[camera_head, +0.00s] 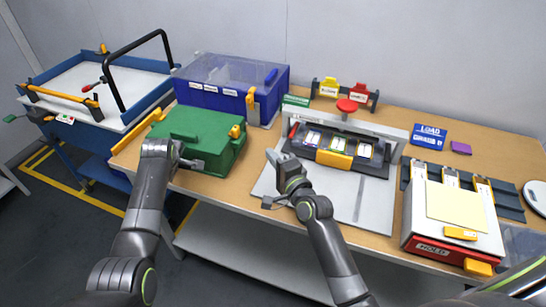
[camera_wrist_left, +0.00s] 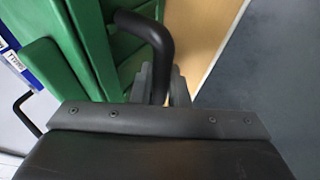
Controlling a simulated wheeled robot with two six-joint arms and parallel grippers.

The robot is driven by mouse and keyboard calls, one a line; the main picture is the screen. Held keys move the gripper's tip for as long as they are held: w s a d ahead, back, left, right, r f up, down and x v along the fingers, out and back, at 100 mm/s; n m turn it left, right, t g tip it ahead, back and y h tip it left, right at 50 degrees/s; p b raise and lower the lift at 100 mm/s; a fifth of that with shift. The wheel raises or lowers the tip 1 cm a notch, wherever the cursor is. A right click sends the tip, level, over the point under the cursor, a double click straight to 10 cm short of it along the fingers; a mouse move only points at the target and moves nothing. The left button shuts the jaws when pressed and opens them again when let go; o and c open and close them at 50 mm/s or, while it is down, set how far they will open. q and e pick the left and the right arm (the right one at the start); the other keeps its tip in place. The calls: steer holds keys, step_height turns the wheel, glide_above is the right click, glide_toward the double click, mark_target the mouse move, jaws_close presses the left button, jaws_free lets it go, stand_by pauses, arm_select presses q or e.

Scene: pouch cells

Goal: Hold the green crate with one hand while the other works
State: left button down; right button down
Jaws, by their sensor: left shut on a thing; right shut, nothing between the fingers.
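The green crate (camera_head: 203,131), with a green lid and a yellow latch, sits near the table's front left edge. My left gripper (camera_head: 192,163) is at the crate's front side. In the left wrist view its fingers (camera_wrist_left: 165,85) are shut on the black bar handle (camera_wrist_left: 148,30) on the green crate wall (camera_wrist_left: 90,40). In the head view the handle is mostly hidden by the gripper. My right gripper (camera_head: 273,156) is shut and empty, over the grey plate to the right of the crate and apart from it.
A blue bin (camera_head: 225,90) with a clear lid stands behind the crate. A grey fixture (camera_head: 345,140) with pouch cells and a red knob is right of centre. A red HOLD box (camera_head: 450,250) stands at right. A blue cart (camera_head: 95,125) is beside the table at left.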

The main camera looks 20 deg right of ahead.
arm_select(q)
steer(key=shift+a, duration=0.15)
steer(key=c, duration=1.4)
jaws_free()
steer(key=shift+f, duration=0.1)
steer(key=shift+o, duration=0.4)
